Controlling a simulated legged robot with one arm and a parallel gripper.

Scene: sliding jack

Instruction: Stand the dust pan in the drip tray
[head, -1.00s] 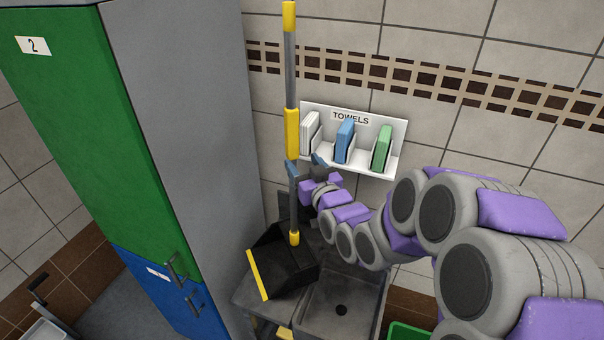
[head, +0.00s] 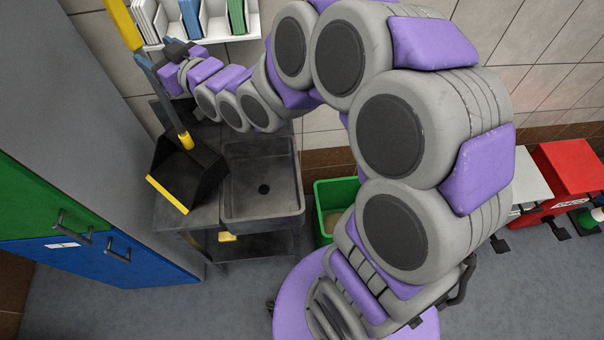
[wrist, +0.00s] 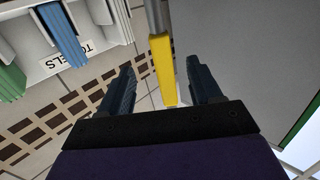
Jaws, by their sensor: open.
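The dust pan (head: 198,168) is black with a yellow lip. It stands upright on the grey surface left of the sink basin, and its long handle with yellow grips rises past my gripper. The handle also shows in the wrist view (wrist: 161,65), its yellow part lying between my gripper's two fingers. My gripper (wrist: 158,88) is open around the handle, with gaps beside it. In the head view my gripper (head: 165,62) is at the handle, partly hidden by my arm. I cannot pick out the drip tray with certainty; it may be the surface under the pan.
A grey sink basin (head: 262,205) adjoins the pan on the right. A towel rack (head: 205,22) hangs on the wall above. A green and blue locker (head: 95,262) stands close on the left. A green bin (head: 335,195) and a red bin (head: 568,168) stand right on the floor.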

